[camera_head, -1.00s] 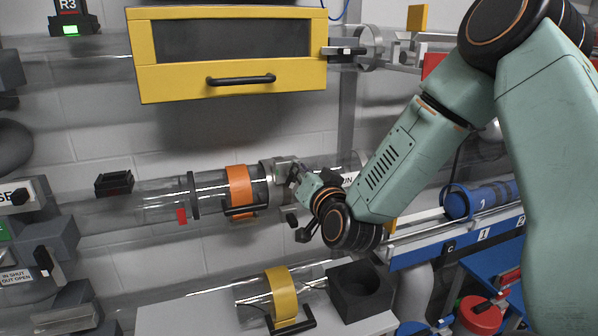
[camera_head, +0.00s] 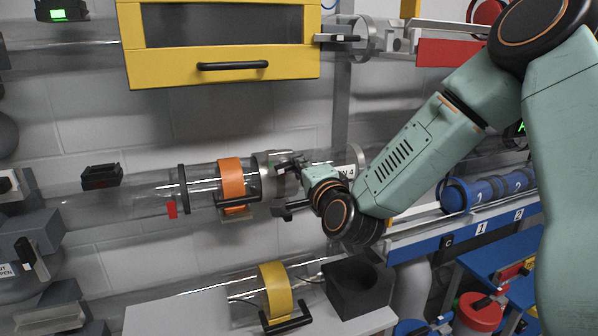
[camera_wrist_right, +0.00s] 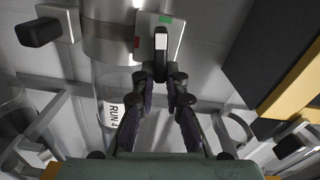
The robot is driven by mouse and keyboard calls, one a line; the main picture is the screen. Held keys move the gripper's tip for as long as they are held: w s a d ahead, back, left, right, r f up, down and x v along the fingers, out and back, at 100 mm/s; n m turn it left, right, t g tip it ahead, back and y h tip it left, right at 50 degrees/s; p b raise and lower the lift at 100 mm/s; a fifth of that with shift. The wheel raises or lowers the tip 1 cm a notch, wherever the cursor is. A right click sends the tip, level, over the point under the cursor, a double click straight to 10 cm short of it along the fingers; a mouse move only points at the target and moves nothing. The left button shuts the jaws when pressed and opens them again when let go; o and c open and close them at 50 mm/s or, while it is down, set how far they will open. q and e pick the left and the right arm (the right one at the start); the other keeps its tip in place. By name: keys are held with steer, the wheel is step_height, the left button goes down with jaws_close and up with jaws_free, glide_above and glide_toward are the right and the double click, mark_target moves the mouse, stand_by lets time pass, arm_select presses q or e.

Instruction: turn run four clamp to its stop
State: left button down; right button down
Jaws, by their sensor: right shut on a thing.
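The run four clamp is a silver metal collar (camera_head: 264,172) around the clear tube, just right of an orange sleeve (camera_head: 232,180). In the right wrist view the collar (camera_wrist_right: 117,47) carries a plate with a green mark and a red mark, and a dark lever (camera_wrist_right: 160,48) with a pale face stands over that plate. My right gripper (camera_wrist_right: 162,82) is shut on the lever's near end. In the head view the right gripper (camera_head: 290,168) is at the collar and hides part of it. The "RUN 4" label (camera_wrist_right: 112,114) is beside the fingers. My left gripper is not in view.
A yellow-framed cabinet (camera_head: 222,66) hangs above the tube. A rail with blue cylinders (camera_head: 486,192) is at right. The wall left of my right gripper's wrist is partly open.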

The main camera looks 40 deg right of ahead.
steer(key=shift+f+m+b, duration=0.2)
steer(key=shift+m+b, duration=0.2)
steer(key=shift+m, duration=0.5)
steer(key=c, duration=1.4)
jaws_free()
steer(key=shift+v, duration=3.75)
steer(key=shift+s+f, duration=0.1)
